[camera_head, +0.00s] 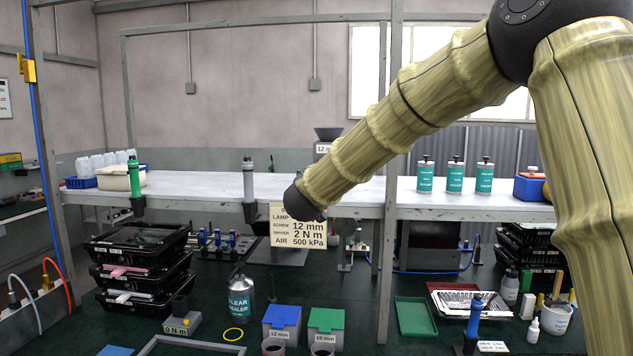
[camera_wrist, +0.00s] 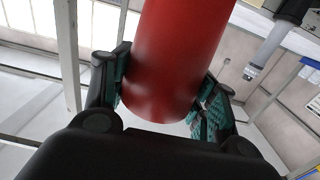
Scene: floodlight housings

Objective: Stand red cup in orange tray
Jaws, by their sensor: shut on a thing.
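The red cup (camera_wrist: 182,42) fills the upper middle of the wrist view as a smooth red cylinder with a rounded near end. My gripper (camera_wrist: 163,92) is shut on it, with one dark, teal-padded finger against each side. The cup's far end runs out of the frame, so its opening is hidden and I cannot tell whether it is upright. In the head view my arm reaches across to the middle, but the gripper and cup do not show there. I see no orange tray in either view.
A green bench holds a green tray (camera_head: 416,316), a blue bin (camera_head: 282,322), a green bin (camera_head: 326,326), a silver sealer bottle (camera_head: 240,299) and stacked black trays (camera_head: 140,270). A raised grey shelf (camera_head: 350,200) carries several teal-labelled canisters (camera_head: 455,177). A sign (camera_head: 297,229) hangs mid-view.

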